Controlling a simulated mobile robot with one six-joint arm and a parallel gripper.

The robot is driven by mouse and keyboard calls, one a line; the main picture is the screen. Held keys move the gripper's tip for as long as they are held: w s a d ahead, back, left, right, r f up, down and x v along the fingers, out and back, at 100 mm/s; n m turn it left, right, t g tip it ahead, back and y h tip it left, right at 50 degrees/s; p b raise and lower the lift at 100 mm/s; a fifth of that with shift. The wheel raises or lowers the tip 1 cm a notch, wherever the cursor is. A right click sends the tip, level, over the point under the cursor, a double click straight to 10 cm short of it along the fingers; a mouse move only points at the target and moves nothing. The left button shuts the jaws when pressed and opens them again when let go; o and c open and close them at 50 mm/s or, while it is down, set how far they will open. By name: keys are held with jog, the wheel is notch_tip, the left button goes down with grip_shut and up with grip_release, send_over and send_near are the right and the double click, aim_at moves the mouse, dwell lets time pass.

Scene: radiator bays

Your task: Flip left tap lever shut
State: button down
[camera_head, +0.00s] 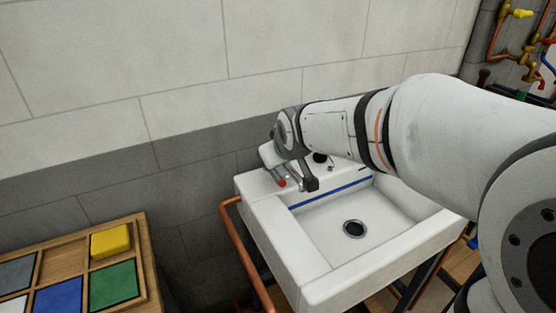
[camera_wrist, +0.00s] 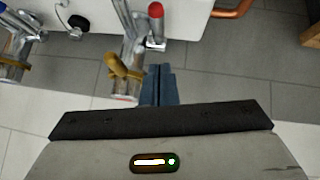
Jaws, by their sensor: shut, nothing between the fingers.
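The left tap (camera_head: 282,181) stands at the sink's back left corner, with a red tip. In the wrist view this chrome tap (camera_wrist: 130,22) shows upside down, with a brass-coloured lever (camera_wrist: 117,65) at its base and the red cap (camera_wrist: 155,10) beside its spout. My gripper (camera_wrist: 158,85) is shut and empty, its fingertips just right of the brass lever in that view; I cannot tell whether they touch. In the head view my gripper (camera_head: 311,184) is at the left tap, and my wrist hides part of it.
The white sink (camera_head: 315,285) has a round drain (camera_head: 353,229). A second tap (camera_wrist: 12,60) with a brass lever stands at left in the wrist view. A copper pipe (camera_head: 243,252) runs down the sink's left side. A wooden tray (camera_head: 150,275) with coloured blocks is at lower left.

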jog(key=v, duration=0.5)
jog(key=shift+s+d+f, duration=0.1)
jog(key=s+d+m+g+h+p, duration=0.1)
jog(key=s+d+m+g+p, duration=0.1)
jog(key=s, duration=0.7)
jog(key=s+d+m+g+p, duration=0.3)
jog(key=s+d+m+p, duration=0.1)
jog(key=s+d+p, duration=0.3)
jog(key=s+d+f, duration=0.1)
jog(key=s+d, duration=0.1)
jog(key=shift+s+g+h, duration=0.25)
jog(key=shift+g+h, duration=0.05)
jog(key=shift+h, duration=0.1)
